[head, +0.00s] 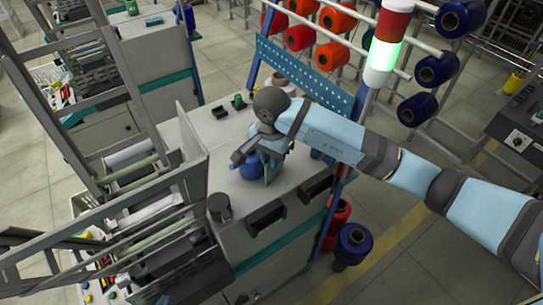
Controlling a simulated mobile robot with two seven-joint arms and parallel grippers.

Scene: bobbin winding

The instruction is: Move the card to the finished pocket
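My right arm comes in from the right, and its gripper (243,156) is over the grey machine top (215,140). The fingers are small and partly hidden by the wrist, so I cannot tell whether they are open or shut. I cannot make out the card for certain. Two dark pockets, one on the left (266,217) and one on the right (316,188), are on the machine's front edge. No label on them is legible. My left gripper is out of view.
A dark grey cup (220,207) stands near the left pocket. A lamp (382,50) glowing green stands behind my forearm. Red spools (332,55) and blue spools (437,68) hang on racks behind. Metal frames rise at left. A dark blue spool (354,240) stands below the machine's right end.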

